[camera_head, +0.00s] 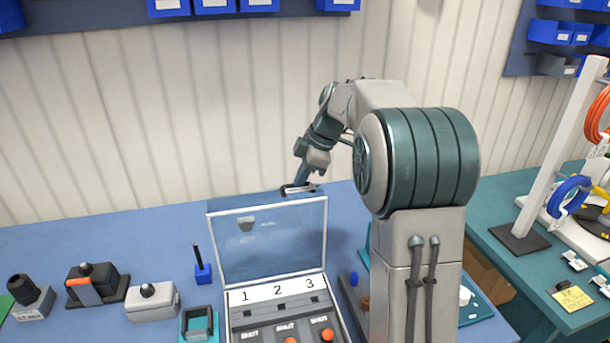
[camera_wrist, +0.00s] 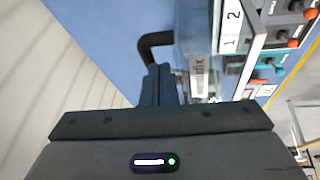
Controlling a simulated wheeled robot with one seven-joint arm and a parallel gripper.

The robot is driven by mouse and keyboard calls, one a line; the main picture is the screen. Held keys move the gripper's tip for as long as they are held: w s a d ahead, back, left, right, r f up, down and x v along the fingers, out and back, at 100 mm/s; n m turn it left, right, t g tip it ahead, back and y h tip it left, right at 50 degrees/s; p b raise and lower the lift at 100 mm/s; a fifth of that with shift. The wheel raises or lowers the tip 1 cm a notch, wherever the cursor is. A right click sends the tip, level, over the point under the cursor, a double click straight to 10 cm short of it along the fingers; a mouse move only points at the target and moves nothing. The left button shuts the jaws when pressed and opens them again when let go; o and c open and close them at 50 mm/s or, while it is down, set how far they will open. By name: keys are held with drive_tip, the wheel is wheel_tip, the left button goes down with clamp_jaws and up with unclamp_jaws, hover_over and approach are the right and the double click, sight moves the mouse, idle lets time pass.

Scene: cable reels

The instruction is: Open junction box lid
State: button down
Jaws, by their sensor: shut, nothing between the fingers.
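The junction box (camera_head: 233,318) stands on the blue bench, with a panel marked 1, 2, 3 and orange knobs inside. Its clear lid (camera_head: 268,240) stands raised, roughly upright behind the panel; part of the box (camera_wrist: 252,52) shows in the wrist view. My gripper (camera_head: 301,177) is at the top edge of the lid, right of its middle, beside a dark handle-like piece (camera_head: 292,189). In the wrist view my gripper (camera_wrist: 160,72) has its fingers together, close to a curved dark bar (camera_wrist: 153,40). Whether they touch it is unclear.
Left of the box are a small blue holder with a black rod (camera_head: 202,273), a grey block with a knob (camera_head: 152,301) and a black-orange device (camera_head: 92,284). The ribbed wall is close behind. A teal bench (camera_head: 505,255) with cable reels is at right.

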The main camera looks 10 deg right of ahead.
drive_tip(key=shift+w+f, duration=0.3)
drive_tip(key=shift+w, duration=0.4)
drive_tip(key=shift+w+f, duration=0.35)
drive_tip(key=shift+w, duration=0.3)
drive_tip(key=shift+w+f, duration=0.3)
drive_tip(key=shift+w, duration=0.4)
drive_tip(key=w+p+v, duration=0.2)
drive_tip(key=p+v, duration=0.5)
drive_tip(key=v, duration=0.3)
drive_tip(key=s+a+m, duration=0.1)
drive_tip(key=s, duration=0.2)
drive_tip(key=s+m+h+b, duration=0.1)
drive_tip(key=s+m, duration=0.1)
drive_tip(key=s+a+r+m+b, duration=0.1)
drive_tip(key=s, duration=0.2)
drive_tip(key=shift+s+a+m, duration=0.3)
drive_tip(key=shift+s+a, duration=0.05)
drive_tip(key=s+f+m+h+b, duration=0.1)
drive_tip(key=s+f+m, duration=0.2)
drive_tip(key=s, duration=0.5)
drive_tip(key=s+a+f+m+t+h+b, duration=0.1)
drive_tip(key=s+f+m, duration=0.3)
drive_tip(key=s, duration=0.5)
drive_tip(key=s+f+m+h+b, duration=0.1)
drive_tip(key=s+f+m, duration=0.2)
drive_tip(key=s, duration=0.6)
drive_tip(key=shift+f+m+t+b, duration=0.3)
drive_tip(key=shift+m+b, duration=0.1)
drive_tip(key=shift+m, duration=0.6)
drive_tip(key=shift+a, duration=0.2)
